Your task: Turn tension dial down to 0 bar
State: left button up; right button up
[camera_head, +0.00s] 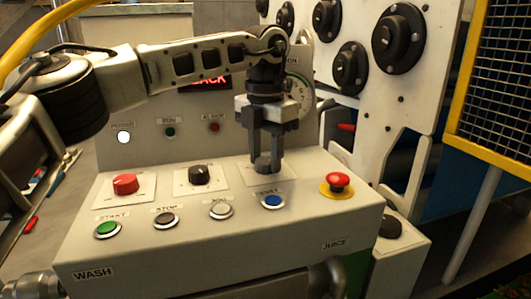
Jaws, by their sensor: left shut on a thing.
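My left gripper (267,164) points down at the sloped console top. Its fingers are shut on a dial at the rightmost of three white dial plates (287,172); the fingers hide almost all of that dial and its pointer. I take it to be the tension dial, though its label is not readable. A round gauge (301,93) with a label ending in "ION" stands behind, partly covered by my wrist, so its needle cannot be read. My right gripper is not in view.
A red knob (125,183) and a black knob (200,174) sit left of my gripper. Green (107,229), black (165,219), white (221,209) and blue (272,201) buttons line the front. A red emergency button (338,181) stands close on the right.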

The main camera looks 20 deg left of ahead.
pick_arm(q)
jog(key=n, duration=0.6)
jog(key=shift+n+p, duration=0.3)
jog(key=shift+n, duration=0.1)
jog(key=n, duration=0.3)
jog(key=shift+n, duration=0.3)
jog(key=n, duration=0.3)
jog(key=shift+n, duration=0.3)
jog(key=n+b, duration=0.1)
jog(key=n, duration=0.5)
jog(key=n+b, duration=0.1)
jog(key=n, duration=0.2)
jog(key=shift+r+n, duration=0.1)
jog(key=shift+n, duration=1)
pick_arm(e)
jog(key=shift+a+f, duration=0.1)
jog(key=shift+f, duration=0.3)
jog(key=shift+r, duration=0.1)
